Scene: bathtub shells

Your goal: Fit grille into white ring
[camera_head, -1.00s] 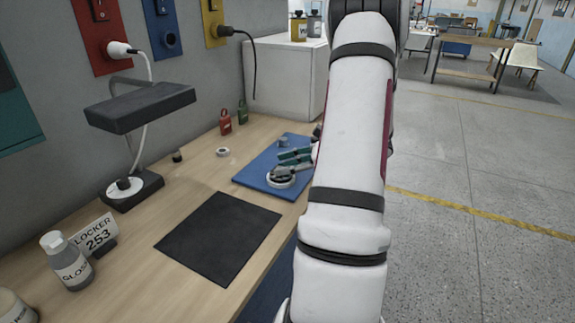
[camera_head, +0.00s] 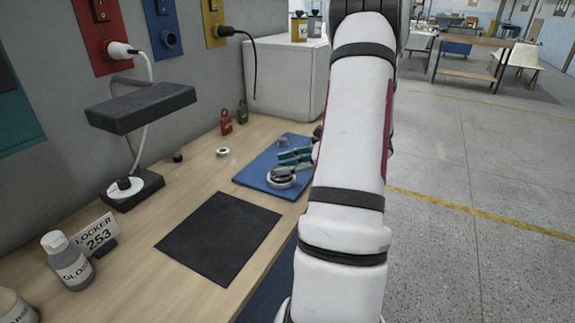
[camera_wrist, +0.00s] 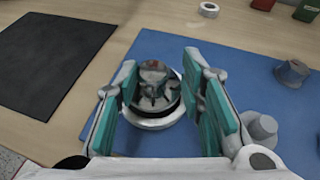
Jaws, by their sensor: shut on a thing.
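The grille (camera_wrist: 155,90) is a shiny dark metal disc with a raised, spoked face, between the two teal-padded fingers of my gripper (camera_wrist: 160,65). The fingers are closed on its sides. The white ring (camera_wrist: 153,121) lies on the blue mat directly beneath the grille, its front rim showing. I cannot tell whether the grille is seated in it or just above it. In the head view, the grille (camera_head: 283,174), white ring (camera_head: 280,185) and gripper (camera_head: 292,160) sit at the mat's front; my arm hides part of the gripper.
The blue mat (camera_head: 252,178) also bears grey fittings (camera_wrist: 292,72). A black mat (camera_head: 220,238) lies nearer. A small white ring-shaped roll (camera_head: 222,152), red padlock (camera_head: 226,122) and green padlock (camera_head: 242,112) stand behind. A lamp (camera_head: 140,108) and bottle (camera_head: 67,262) are left.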

